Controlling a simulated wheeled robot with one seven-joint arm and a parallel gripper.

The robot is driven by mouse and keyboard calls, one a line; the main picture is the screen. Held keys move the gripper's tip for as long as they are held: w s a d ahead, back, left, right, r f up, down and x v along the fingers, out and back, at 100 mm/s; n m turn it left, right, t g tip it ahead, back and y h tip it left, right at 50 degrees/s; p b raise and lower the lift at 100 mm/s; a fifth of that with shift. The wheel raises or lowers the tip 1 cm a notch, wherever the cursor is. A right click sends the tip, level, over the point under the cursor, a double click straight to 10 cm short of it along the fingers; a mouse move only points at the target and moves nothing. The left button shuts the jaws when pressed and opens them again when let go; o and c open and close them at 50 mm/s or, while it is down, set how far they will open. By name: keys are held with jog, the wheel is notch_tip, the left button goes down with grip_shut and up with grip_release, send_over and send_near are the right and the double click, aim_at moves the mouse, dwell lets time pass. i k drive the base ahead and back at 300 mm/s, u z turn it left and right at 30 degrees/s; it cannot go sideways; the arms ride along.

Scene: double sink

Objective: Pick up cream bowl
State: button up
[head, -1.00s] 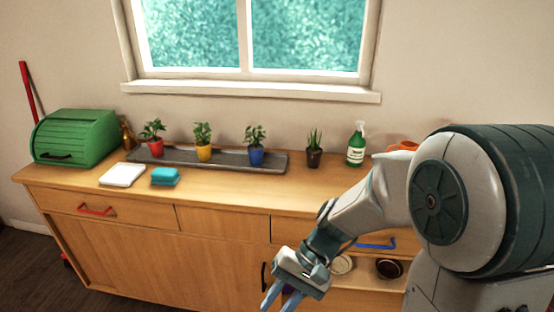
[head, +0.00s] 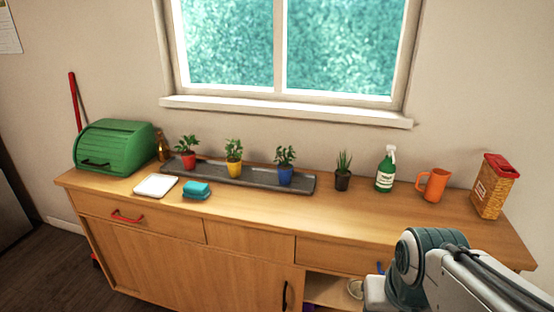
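My gripper is outside the view; only upper links of my arm show at the bottom right. Whether anything is in the gripper cannot be seen.
On the countertop (head: 250,215) stand a green bread box (head: 115,148), potted plants on a grey tray (head: 215,176), a spray bottle (head: 386,172), an orange mug (head: 432,186) and a tan box (head: 493,190). The front middle of the top is clear.

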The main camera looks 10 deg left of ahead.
aim_at(354, 285)
jog(key=z, duration=1.5)
jog(key=i, duration=0.6)
jog(key=u, duration=1.25)
